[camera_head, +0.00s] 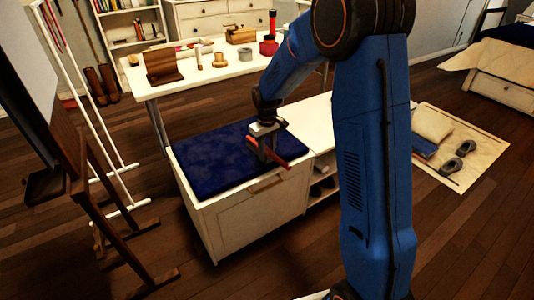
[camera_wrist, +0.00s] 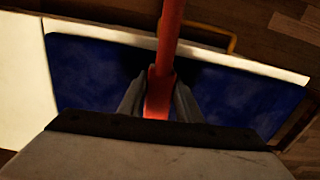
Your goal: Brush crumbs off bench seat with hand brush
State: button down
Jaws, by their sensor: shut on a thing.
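The bench seat is a dark blue cushion (camera_head: 215,158) on a white cabinet bench in the head view. It also fills much of the wrist view (camera_wrist: 85,75). My gripper (camera_head: 266,152) is over the right part of the cushion, near its front edge. It is shut on a red-orange handle, which I take to be the hand brush (camera_head: 278,154). In the wrist view the brush (camera_wrist: 170,35) runs up between my two fingers. Its bristles are hidden, and I cannot tell whether it touches the cushion. I cannot make out any crumbs.
A white table (camera_head: 205,70) with several small objects stands behind the bench. A wooden easel (camera_head: 85,165) stands at the left. A metal handle (camera_wrist: 215,35) juts from the bench front. A mat (camera_head: 465,160) with a pillow and shoes lies to the right. The floor in front is clear.

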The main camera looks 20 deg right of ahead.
jog(key=shift+w+r, duration=0.15)
jog(key=shift+r, duration=4.25)
